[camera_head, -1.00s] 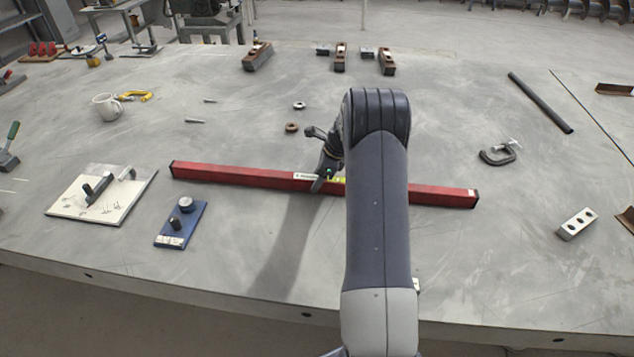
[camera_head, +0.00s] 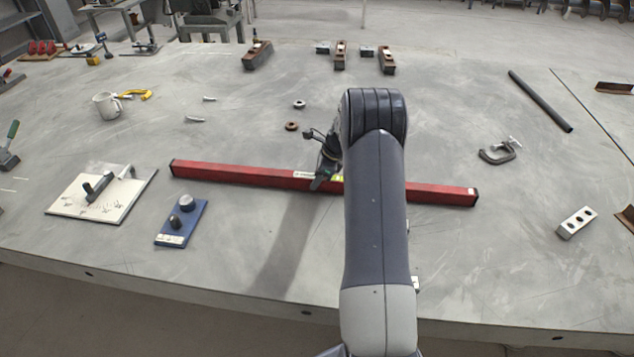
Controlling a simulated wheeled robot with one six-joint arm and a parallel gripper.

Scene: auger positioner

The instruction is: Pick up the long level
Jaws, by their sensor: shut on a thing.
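The long level (camera_head: 235,175) is a red bar with dark ends and a small white label, lying across the middle of the grey table. It runs from the left to the right of my arm, and my arm hides part of its right half. My gripper (camera_head: 320,181) is at the middle of the level, near the label and a yellow-green spot. It is shut on the level. The fingers are small and partly hidden by my wrist. I cannot tell whether the level is clear of the table.
On the table (camera_head: 250,240) a white board (camera_head: 75,205) and a blue block (camera_head: 180,230) lie front left. A mug (camera_head: 106,106) stands back left. A C-clamp (camera_head: 498,152), a dark tube (camera_head: 540,101) and a drilled block (camera_head: 576,223) lie at right. Small rings lie behind the level.

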